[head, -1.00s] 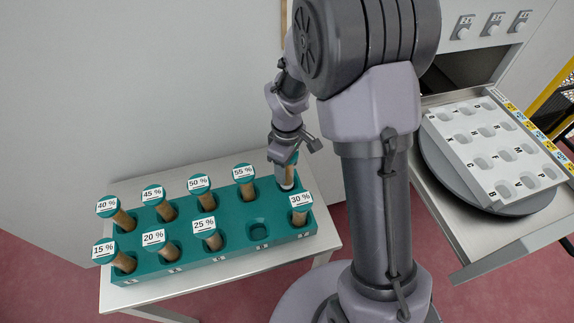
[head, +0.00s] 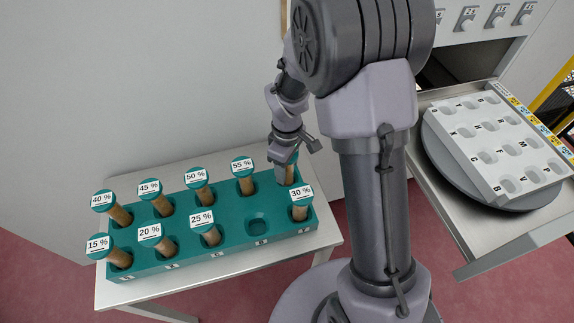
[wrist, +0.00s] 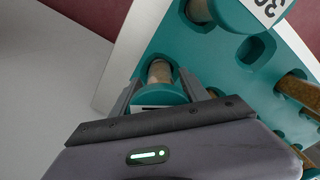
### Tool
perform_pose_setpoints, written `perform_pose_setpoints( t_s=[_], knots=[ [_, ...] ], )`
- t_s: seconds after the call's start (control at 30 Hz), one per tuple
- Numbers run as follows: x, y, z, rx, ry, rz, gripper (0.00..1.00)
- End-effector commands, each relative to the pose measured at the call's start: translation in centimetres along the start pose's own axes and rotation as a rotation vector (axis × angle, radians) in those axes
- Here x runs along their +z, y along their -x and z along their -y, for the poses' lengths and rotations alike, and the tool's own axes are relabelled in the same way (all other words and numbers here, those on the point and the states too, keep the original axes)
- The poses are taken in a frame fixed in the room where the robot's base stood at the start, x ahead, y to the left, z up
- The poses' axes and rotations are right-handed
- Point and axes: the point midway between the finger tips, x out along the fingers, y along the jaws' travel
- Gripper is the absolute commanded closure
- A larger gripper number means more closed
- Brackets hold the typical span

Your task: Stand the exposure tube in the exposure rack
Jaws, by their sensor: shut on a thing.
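My gripper (head: 286,168) is at the back right place of the teal rack (head: 232,213). It is shut on a brown tube with a teal cap (wrist: 160,95), whose label is mostly hidden by the gripper. In the wrist view the tube's brown body (wrist: 160,71) points down into the teal rack's hole. How deep it sits cannot be seen. The same tube (head: 293,167) shows only in part behind my gripper in the head view. The rack stands on a pale table.
Several labelled tubes stand in the rack; the 30 % tube (head: 300,202) is just in front of my gripper and the 55 % tube (head: 245,177) to its left. One front-row hole (head: 257,223) is empty. A white lettered tray (head: 498,145) lies on a turntable at right.

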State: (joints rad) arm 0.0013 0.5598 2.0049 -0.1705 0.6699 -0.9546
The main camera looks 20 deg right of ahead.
Motion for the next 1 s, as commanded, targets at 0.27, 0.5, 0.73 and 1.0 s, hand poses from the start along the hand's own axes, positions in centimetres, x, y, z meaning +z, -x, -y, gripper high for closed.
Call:
perform_pose_setpoints(
  t_s=[0.27, 0.5, 0.73, 1.0],
  knots=[
    [0.0, -0.6, 0.0, 0.000, 0.000, 0.000, 0.35],
    [0.0, -0.6, 0.0, 0.000, 0.000, 0.000, 0.22],
    [-0.1, 1.0, -0.1, 0.003, 0.000, -0.002, 0.22],
    [-0.1, 10.1, -0.1, 0.004, 0.000, -0.003, 0.22]
  ],
)
